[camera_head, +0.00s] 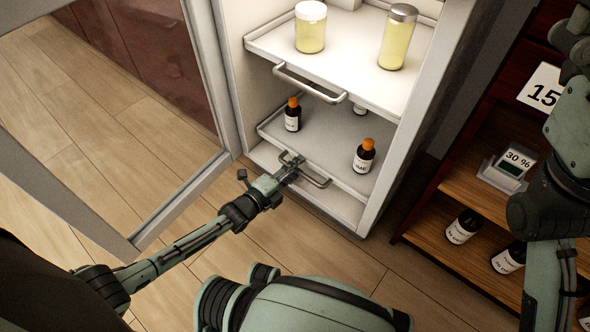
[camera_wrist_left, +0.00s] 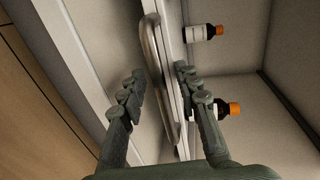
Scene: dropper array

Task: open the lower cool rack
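The lower cool rack (camera_head: 333,152) is a grey shelf tray with a bar handle (camera_head: 318,180) on its front, inside the open white cabinet. Its front edge sits within the cabinet. My left gripper (camera_head: 291,164) is at this handle. In the left wrist view, the gripper (camera_wrist_left: 158,88) is open, with one finger on each side of the metal handle (camera_wrist_left: 152,45); I cannot tell whether they touch it. The handle is partly hidden by the gripper in the head view. My right arm shows at the right edge, but its gripper is out of frame.
Orange-capped bottles (camera_head: 364,157) stand on the lower rack. The upper rack (camera_head: 352,69), with its own handle (camera_head: 308,88), holds two jars of yellow liquid. The glass door (camera_head: 133,244) stands open at left. A wooden shelf (camera_head: 465,187) with bottles is at right.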

